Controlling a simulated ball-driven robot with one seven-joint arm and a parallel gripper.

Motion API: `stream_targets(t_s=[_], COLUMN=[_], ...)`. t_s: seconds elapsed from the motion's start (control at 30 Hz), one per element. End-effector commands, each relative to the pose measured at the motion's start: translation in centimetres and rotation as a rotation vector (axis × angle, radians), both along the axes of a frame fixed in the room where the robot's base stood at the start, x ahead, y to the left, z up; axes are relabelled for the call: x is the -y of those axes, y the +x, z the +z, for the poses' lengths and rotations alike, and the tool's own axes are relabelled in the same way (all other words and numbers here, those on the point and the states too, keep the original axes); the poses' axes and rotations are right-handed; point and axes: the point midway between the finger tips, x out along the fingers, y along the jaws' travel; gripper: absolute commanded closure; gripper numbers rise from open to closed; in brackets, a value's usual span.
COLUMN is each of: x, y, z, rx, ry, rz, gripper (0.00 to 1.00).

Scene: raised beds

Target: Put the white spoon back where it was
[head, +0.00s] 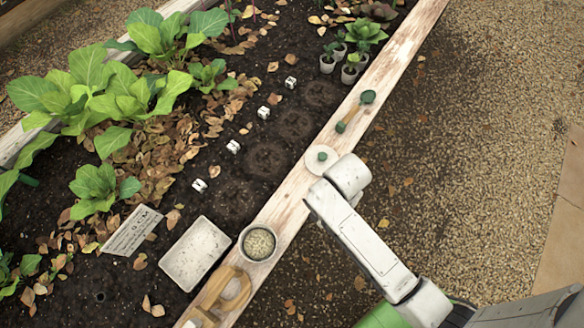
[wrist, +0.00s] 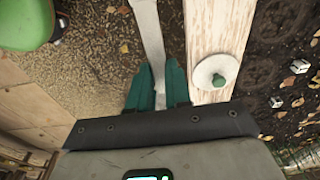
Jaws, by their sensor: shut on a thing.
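In the wrist view my gripper (wrist: 158,78) has its two green fingers closed on the white spoon (wrist: 149,32). The spoon's pale strip runs up from between the fingers and leaves the top of the picture, so its far end is out of sight. It is held beside the wooden edge board (wrist: 216,32), over the gravel side. In the head view the end of my arm covers the gripper and the spoon.
A white disc with a green knob (head: 321,158) lies on the board (head: 285,205). Further along are a green-ended wooden tool (head: 355,112) and small potted plants (head: 327,64). Nearer are a bowl of grains (head: 258,243), a wooden holder (head: 224,292) and a white tray (head: 194,254).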

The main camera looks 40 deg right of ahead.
Motion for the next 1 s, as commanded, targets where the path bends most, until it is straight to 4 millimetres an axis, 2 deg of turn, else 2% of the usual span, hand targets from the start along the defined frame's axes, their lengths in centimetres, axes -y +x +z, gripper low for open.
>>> stream_targets(t_s=[0.1,0.37,0.5,0.63,0.87,1.0], x=[-1.4,-4.5,-5.5,-6.2,-6.9,-6.9], y=[2.4,7.3,8.9,10.0,11.0,11.0], z=[-1.3,-3.9,-6.7,-8.3,-9.7,-11.7], rx=[0.004,0.0,0.0,0.0,0.0,-0.002], ry=[0.0,0.0,0.0,0.0,0.0,0.001], rz=[0.005,0.005,0.006,0.004,0.005,0.004], gripper=[1.0,1.0,1.0,1.0,1.0,1.0])
